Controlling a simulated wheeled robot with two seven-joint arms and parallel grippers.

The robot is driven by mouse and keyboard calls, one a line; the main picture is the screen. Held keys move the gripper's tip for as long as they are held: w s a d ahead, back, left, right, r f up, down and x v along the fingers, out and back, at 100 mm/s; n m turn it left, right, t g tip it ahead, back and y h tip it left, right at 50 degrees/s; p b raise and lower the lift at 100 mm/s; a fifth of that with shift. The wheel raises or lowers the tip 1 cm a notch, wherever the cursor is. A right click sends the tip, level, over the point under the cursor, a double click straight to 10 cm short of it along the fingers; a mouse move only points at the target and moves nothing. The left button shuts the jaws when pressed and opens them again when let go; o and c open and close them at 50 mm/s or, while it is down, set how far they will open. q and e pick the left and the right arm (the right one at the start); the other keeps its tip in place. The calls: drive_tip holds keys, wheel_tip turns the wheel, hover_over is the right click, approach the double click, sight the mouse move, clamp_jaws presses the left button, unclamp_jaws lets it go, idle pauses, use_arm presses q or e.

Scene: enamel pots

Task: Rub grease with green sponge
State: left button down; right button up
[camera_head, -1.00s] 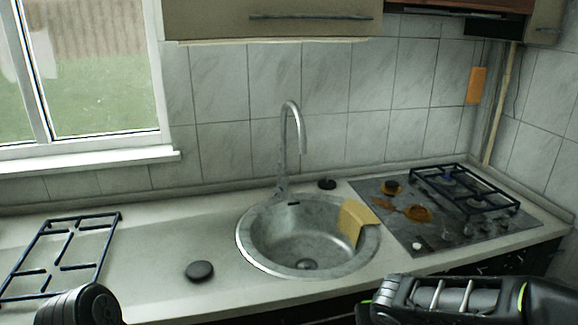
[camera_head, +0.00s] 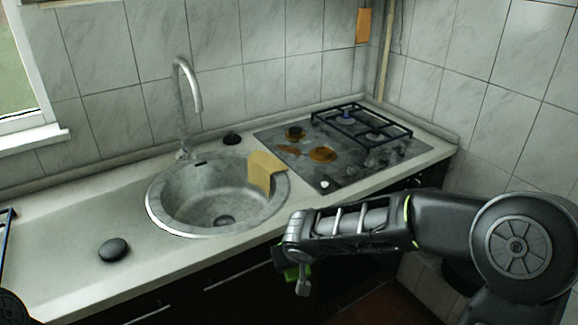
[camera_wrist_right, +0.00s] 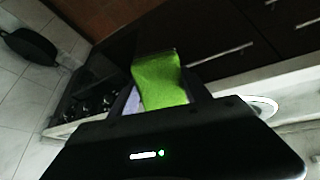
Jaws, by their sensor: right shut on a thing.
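My right gripper (camera_wrist_right: 158,95) is shut on a green sponge (camera_wrist_right: 160,80). In the head view the sponge shows only as a small green bit (camera_head: 291,272) below my right wrist, in front of the counter's front edge. Brown grease patches (camera_head: 322,154) lie on the steel hob (camera_head: 330,172), on its left half near the burners. The sponge is apart from the hob. My left gripper is not in view; only a dark part of my left arm shows at the lower left corner.
A yellow cloth (camera_head: 264,170) hangs over the right rim of the round sink (camera_head: 165,218). A black grate (camera_head: 362,122) covers the hob's back right part. A black burner cap (camera_head: 113,249) lies on the counter, another (camera_head: 232,138) behind the sink. A tall faucet (camera_head: 182,100) stands behind it.

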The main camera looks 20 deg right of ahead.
drive_tip(key=a, duration=1.2)
drive_tip(key=shift+a, duration=0.3)
